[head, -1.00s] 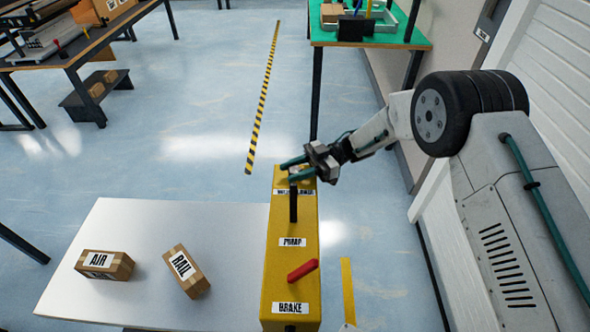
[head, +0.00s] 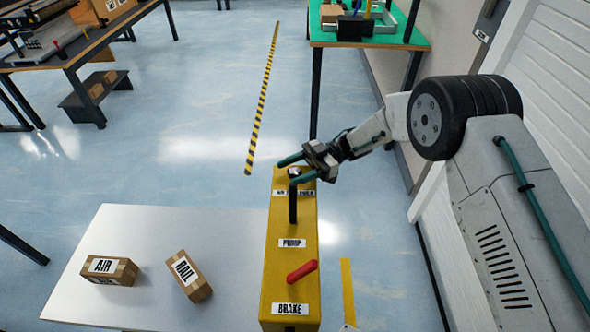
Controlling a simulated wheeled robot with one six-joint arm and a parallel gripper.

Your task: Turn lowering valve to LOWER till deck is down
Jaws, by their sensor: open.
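The yellow control post (head: 272,265) stands at the right end of the silver deck (head: 140,225). The lowering valve (head: 294,171) is a small dark knob at its far end, behind a white label that is partly covered and hard to read. My gripper (head: 284,171) is open over this end, its two teal fingers apart on either side of the knob, pointing left. I cannot tell whether they touch it. The deck carries a box marked AIR (head: 108,270) and a box marked RAIL (head: 188,276). Its height above the floor is unclear.
A black upright lever (head: 292,206) stands by the PUMP label, close to my near finger. A red brake handle (head: 302,271) is nearer. A green-topped bench (head: 375,42) is behind, and a wooden-edged table (head: 75,60) at upper left.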

